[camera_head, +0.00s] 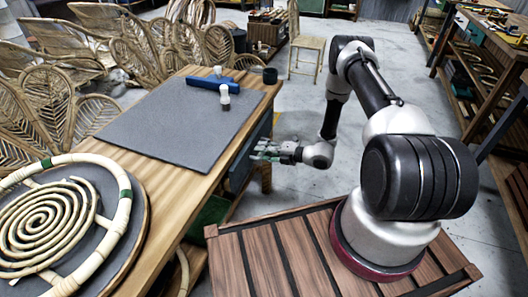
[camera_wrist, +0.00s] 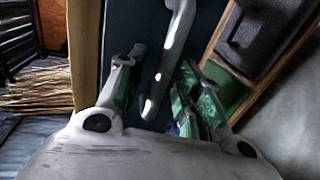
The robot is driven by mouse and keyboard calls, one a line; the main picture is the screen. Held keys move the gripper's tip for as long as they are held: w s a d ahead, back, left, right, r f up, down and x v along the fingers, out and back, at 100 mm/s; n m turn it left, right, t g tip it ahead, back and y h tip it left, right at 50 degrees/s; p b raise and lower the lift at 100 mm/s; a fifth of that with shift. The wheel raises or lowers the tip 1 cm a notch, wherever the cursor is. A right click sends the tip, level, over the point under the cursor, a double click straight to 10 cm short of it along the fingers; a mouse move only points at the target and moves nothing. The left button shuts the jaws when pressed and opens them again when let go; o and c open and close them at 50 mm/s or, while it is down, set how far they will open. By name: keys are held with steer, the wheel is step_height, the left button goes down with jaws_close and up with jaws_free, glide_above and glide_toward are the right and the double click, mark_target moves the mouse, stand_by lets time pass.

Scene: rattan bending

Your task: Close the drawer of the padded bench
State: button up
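The padded bench has a wooden top with a dark grey pad (camera_head: 180,125). Its drawer shows as a dark blue front (camera_head: 240,170) on the side facing my arm; how far it stands out is hard to tell. In the wrist view the dark drawer front (camera_wrist: 125,30) carries a pale grey bar handle (camera_wrist: 172,45). My gripper (camera_head: 262,151) is beside the drawer front. In the wrist view my gripper (camera_wrist: 162,85) is open, its green-padded fingers on either side of the handle's lower end. I cannot tell whether they touch it.
A slatted wooden platform (camera_head: 285,255) is below my arm.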

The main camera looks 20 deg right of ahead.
jaws_close()
steer(key=shift+a, duration=0.1)
steer(key=shift+r+x, duration=0.25)
steer(key=shift+x, duration=0.95)
jaws_free()
steer(key=shift+w+a, duration=0.1)
steer(key=v, duration=1.2)
